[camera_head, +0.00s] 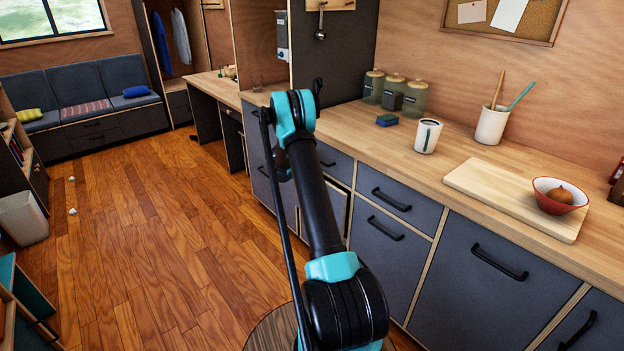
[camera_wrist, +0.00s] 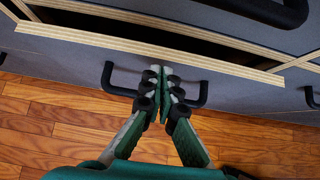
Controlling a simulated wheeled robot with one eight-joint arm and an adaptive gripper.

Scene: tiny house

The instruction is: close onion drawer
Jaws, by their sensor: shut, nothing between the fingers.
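In the wrist view a dark grey drawer (camera_wrist: 75,59) stands partly open, its pale plywood top edge showing with a dark gap behind it. Its black bar handle (camera_wrist: 116,89) is on the front face, partly hidden by my fingers. My gripper (camera_wrist: 162,72) is shut and empty, its fingertips together over the middle of the handle, close to the drawer front. I cannot tell whether they touch it. The drawer's contents are too dark to see. In the head view my arm hides the gripper and this drawer.
Another black handle (camera_wrist: 265,10) is above the gap. The wooden floor (camera_head: 150,235) at left is mostly clear.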

